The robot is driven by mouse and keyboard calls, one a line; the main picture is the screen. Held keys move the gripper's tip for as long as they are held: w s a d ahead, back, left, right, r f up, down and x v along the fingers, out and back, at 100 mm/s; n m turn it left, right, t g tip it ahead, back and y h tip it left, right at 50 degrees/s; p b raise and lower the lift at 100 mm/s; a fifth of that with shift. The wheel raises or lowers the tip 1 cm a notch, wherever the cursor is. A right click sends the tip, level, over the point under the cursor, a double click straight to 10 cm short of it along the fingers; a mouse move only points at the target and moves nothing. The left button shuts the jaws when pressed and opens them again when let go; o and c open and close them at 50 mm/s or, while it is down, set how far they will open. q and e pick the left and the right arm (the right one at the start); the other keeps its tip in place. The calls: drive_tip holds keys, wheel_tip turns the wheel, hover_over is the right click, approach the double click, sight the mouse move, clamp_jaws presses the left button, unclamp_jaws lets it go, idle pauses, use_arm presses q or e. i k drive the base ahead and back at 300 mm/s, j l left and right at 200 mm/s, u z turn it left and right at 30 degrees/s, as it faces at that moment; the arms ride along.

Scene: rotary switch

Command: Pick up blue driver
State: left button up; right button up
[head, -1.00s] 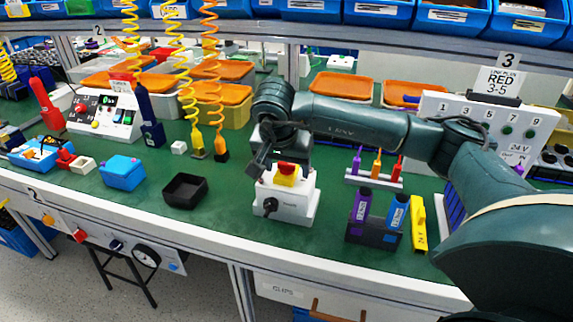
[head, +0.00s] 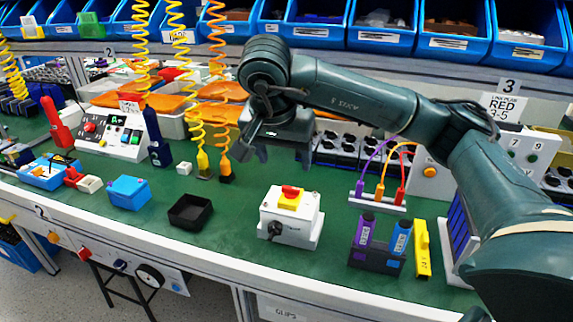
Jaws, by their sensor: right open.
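A dark blue driver-shaped tool (head: 157,142) stands upright on the green bench at the left, beside the white meter box. A lighter blue labelled tool (head: 402,238) stands in a dark holder (head: 376,261) at the right, next to a purple one (head: 365,230). The frames do not settle which of the two blue things is the blue driver. My right gripper (head: 275,153) is open and empty. It hangs above the bench, behind the switch box, with the dark blue tool to its left. My left gripper is not in view.
The white switch box (head: 290,226) with a red-and-yellow button stands in front of my gripper. Coiled yellow and orange cords (head: 217,80) hang left of the gripper. A black tray (head: 190,212) and a blue box (head: 129,192) lie near the bench's front. Blue bins line the back.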

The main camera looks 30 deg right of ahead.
sight(403, 229)
drive_tip(key=k, duration=1)
